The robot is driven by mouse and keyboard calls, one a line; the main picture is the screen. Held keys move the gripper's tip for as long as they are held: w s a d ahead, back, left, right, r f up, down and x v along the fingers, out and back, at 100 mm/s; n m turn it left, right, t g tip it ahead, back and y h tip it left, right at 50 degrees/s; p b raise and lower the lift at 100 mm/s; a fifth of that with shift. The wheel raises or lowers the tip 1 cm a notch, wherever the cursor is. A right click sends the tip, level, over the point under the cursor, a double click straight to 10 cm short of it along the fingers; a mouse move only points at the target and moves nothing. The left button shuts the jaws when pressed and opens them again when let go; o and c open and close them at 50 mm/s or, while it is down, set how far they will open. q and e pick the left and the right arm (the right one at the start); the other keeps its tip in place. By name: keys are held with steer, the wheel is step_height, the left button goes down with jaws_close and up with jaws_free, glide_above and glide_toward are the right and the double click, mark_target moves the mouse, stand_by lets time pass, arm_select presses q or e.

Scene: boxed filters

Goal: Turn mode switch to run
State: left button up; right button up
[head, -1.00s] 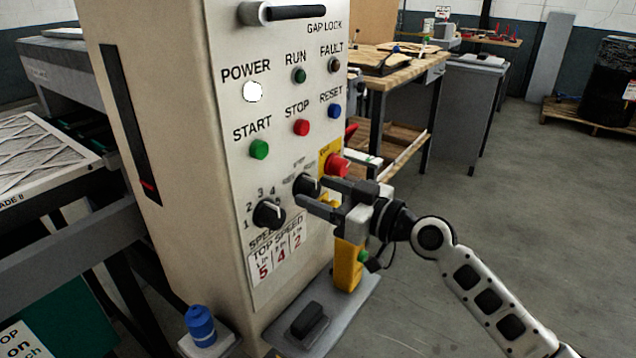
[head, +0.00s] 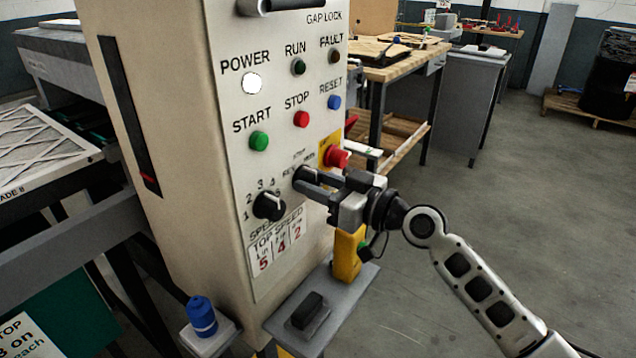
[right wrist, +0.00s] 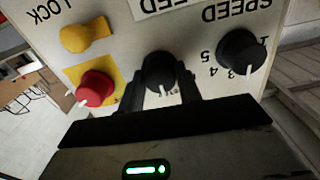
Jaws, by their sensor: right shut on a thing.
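The mode switch (head: 302,174) is a black round knob on the cream control panel (head: 232,180), left of the red emergency stop button. My right gripper (head: 318,184) is shut on the knob, with its fingers on either side. In the right wrist view the mode switch (right wrist: 159,72) sits between the two dark fingertips (right wrist: 160,88), with a white pointer line on it. Its labels are mostly covered, so I cannot tell which position it points to. My left gripper does not show.
The red emergency stop (head: 336,157) is close beside my right gripper. The numbered speed knob (head: 268,206) is to the left. START (head: 259,141), STOP (head: 301,119) and RESET (head: 334,102) buttons are above. A grey shelf (head: 345,310) juts out below. Open floor lies to the right.

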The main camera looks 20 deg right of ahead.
steer(key=m, duration=0.4)
steer(key=m+p, duration=0.1)
steer(key=m, duration=0.2)
steer(key=shift+m, duration=0.3)
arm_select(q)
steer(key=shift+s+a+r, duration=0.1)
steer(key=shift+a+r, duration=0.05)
arm_select(e)
steer(key=shift+m, duration=0.4)
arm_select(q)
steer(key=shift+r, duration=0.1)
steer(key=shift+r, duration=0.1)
arm_select(e)
steer(key=o, duration=1)
